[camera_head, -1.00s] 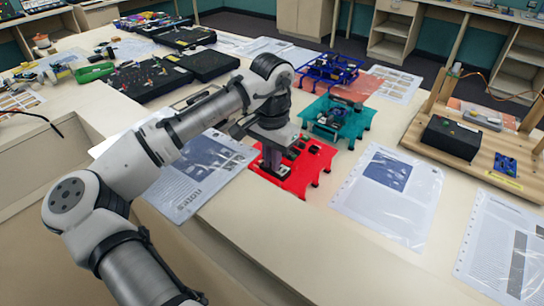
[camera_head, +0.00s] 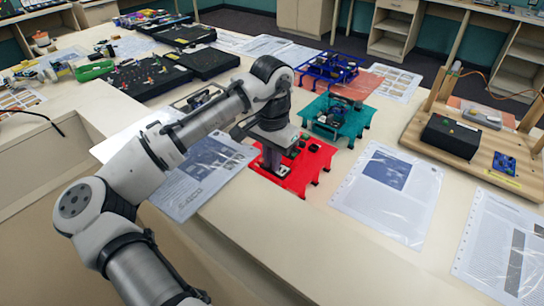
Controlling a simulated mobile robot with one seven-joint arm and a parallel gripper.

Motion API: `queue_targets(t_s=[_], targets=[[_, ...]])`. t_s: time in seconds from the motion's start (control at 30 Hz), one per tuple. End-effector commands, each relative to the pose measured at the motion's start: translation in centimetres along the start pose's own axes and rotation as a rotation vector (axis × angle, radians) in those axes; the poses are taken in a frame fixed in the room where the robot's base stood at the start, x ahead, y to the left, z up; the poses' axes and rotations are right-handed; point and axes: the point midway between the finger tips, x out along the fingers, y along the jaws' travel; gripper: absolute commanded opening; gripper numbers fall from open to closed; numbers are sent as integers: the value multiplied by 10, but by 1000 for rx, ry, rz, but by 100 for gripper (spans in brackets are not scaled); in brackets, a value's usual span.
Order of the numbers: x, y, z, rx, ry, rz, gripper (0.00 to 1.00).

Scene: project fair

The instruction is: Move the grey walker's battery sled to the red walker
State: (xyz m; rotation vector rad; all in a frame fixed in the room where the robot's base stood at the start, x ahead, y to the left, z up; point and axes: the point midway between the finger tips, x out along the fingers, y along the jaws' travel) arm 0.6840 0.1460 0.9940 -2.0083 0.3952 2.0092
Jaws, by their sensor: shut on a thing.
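The red walker (camera_head: 296,180) is a flat red plate on short legs near the front edge of the bench, with small dark parts on top. My gripper (camera_head: 272,164) points down over its left part. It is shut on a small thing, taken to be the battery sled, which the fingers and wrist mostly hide. I cannot tell whether the sled touches the red plate. The grey walker (camera_head: 196,99) stands further back to the left, partly hidden behind my arm.
A teal walker (camera_head: 335,117) stands close behind the red one, and a blue walker (camera_head: 326,67) behind that. Printed sheets (camera_head: 388,190) lie to the right. A wooden stand (camera_head: 480,150) with a black box is at the far right. Black boards (camera_head: 150,78) lie at the back left.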

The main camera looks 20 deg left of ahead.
Motion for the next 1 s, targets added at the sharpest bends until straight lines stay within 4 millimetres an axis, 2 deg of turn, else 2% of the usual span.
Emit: queue_targets(t_s=[0.23,0.27,0.3,0.47,0.77,1.0], targets=[[0,0,0,0,1,-1,0],[0,0,0,0,1,-1,12],[0,0,0,0,1,-1,17],[0,0,0,0,0,-1,36],[-1,0,0,0,0,0,36],[-12,0,0,0,1,0,36]])
